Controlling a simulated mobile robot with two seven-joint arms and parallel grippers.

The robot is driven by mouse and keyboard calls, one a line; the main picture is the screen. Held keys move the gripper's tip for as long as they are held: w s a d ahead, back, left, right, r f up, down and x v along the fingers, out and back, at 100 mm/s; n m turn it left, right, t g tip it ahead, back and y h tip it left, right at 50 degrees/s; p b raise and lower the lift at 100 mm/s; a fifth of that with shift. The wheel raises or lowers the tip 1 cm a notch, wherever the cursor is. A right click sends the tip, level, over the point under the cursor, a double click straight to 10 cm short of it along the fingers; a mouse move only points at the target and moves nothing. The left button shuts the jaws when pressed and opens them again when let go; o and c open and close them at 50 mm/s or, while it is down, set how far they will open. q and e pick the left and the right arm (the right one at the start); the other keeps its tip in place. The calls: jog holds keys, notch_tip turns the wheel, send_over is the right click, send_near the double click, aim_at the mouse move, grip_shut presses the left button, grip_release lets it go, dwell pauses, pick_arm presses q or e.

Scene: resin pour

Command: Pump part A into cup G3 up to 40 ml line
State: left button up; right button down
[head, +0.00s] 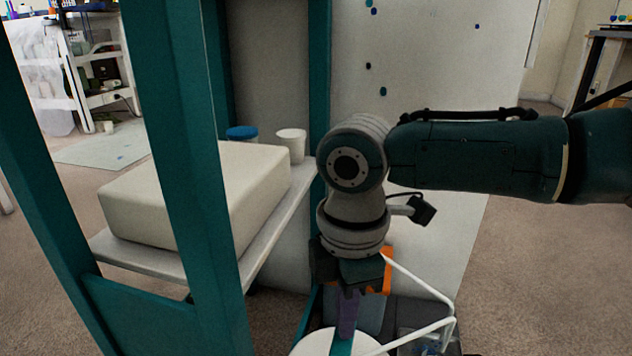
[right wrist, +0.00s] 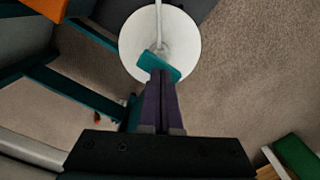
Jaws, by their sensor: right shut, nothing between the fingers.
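My right gripper (head: 346,325) points down with its purple fingers shut and nothing between them. Below the tips, in the head view, is a teal pump head (head: 342,347) over a white round container top (head: 312,343), cut off by the bottom edge. In the right wrist view the shut fingertips (right wrist: 161,86) overlap the near edge of the teal pump head (right wrist: 158,66) on the white round top (right wrist: 184,45). I cannot tell whether they touch it. No marking shows that this is part A. Cup G3 cannot be made out, and my left gripper is out of view.
A shelf (head: 262,246) on the left holds a large pale block (head: 200,195), a blue-lidded jar (head: 242,133) and a white tub (head: 291,146). Teal posts (head: 185,150) stand close by. A bent white bar (head: 420,277) lies right of the gripper. Carpet is open at right.

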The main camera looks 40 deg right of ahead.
jog(key=shift+f+b, duration=0.95)
jog(key=shift+f, duration=0.55)
jog(key=shift+r, duration=0.1)
notch_tip(320, 180, up, 3)
jog(key=p, duration=0.3)
jog(key=shift+p, duration=0.35)
